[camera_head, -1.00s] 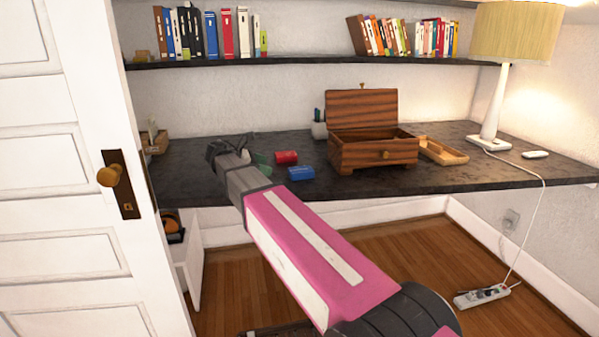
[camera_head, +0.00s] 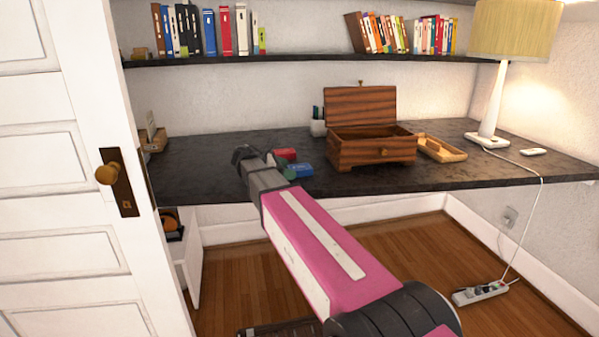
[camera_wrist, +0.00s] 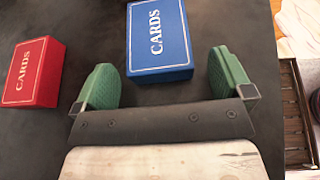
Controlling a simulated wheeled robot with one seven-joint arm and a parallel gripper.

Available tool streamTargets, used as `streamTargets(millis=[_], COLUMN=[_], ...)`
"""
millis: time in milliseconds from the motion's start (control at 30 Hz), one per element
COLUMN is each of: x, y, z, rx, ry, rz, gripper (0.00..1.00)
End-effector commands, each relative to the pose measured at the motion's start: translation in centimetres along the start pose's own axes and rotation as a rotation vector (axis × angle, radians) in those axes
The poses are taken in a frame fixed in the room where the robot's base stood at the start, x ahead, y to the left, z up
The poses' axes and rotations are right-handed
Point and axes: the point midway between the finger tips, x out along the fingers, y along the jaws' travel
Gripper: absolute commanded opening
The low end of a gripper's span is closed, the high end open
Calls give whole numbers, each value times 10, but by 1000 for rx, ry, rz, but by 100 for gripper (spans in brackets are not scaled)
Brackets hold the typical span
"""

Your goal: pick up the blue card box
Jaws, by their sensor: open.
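The blue card box (camera_wrist: 158,40), marked "CARDS", lies on the dark desk (camera_head: 210,176). A red card box (camera_wrist: 34,73) lies left of the fingers.
An open wooden chest (camera_head: 372,150) stands to the right on the desk, with a pen cup (camera_head: 318,127) beside it and a wooden tray (camera_head: 441,149) beyond. A lamp (camera_head: 488,120) is farther right. A shelf (camera_head: 300,60) with books runs above.

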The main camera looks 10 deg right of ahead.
Motion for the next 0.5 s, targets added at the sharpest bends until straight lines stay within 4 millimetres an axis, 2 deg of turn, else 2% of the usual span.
streamTargets(millis=[67,100,267,300,500], x=[0,0,0,-1,-1], y=[0,0,0,0,0], z=[0,0,0,0,0], rx=[0,0,0,0,0], ry=[0,0,0,0,-1], rz=[0,0,0,0,0], gripper=[98,95,43,40,40])
